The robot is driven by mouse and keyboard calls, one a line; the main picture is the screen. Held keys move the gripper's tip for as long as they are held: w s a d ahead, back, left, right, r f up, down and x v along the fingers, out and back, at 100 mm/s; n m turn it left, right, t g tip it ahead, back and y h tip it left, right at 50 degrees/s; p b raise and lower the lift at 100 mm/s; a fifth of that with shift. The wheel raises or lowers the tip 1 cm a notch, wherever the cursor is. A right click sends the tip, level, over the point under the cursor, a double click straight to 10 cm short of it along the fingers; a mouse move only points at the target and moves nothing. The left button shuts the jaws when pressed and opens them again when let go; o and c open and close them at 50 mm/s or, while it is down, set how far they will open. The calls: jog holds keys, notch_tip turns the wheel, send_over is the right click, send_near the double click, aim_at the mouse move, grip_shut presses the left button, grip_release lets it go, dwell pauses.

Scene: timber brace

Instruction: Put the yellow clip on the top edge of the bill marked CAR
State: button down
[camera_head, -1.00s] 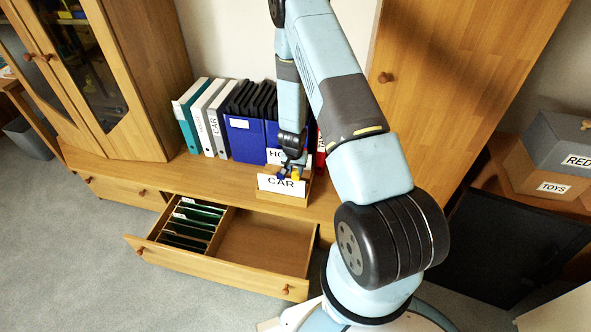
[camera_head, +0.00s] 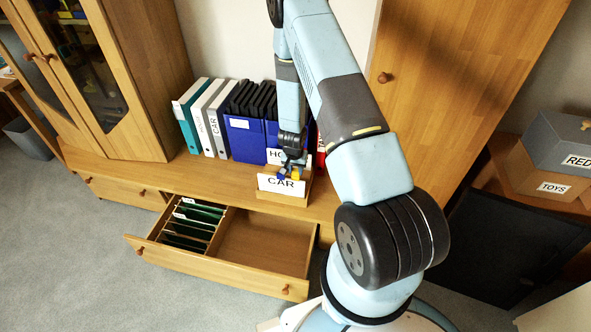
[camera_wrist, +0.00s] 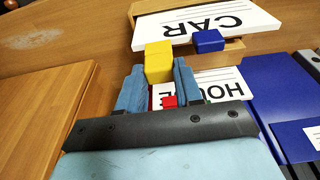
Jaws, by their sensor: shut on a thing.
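My gripper (camera_wrist: 158,78) is shut on the yellow clip (camera_wrist: 158,61), with one finger on each side of it. In the wrist view the clip overlaps the top edge of the white bill marked CAR (camera_wrist: 178,27); I cannot tell whether it touches the bill. A blue clip (camera_wrist: 208,41) sits on that same edge, beside the yellow one. In the head view the CAR bill (camera_head: 270,184) stands upright in a wooden holder (camera_head: 283,199), with the yellow clip (camera_head: 295,173) and my gripper (camera_head: 293,163) just above and behind it.
A bill marked HOUSE (camera_wrist: 220,88) stands close behind, with a red clip (camera_wrist: 169,101) near it. Blue binders (camera_head: 243,138) and other folders line the shelf at the back. Below, an open drawer (camera_head: 215,270) juts out in front.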

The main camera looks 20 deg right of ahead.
jog(key=shift+f, duration=1.75)
dwell(0.8)
jog(key=c, duration=0.7)
grip_release()
jog(key=shift+o, duration=0.4)
jog(key=o, duration=0.4)
jog(key=shift+o, duration=0.2)
jog(key=shift+r, duration=4.05)
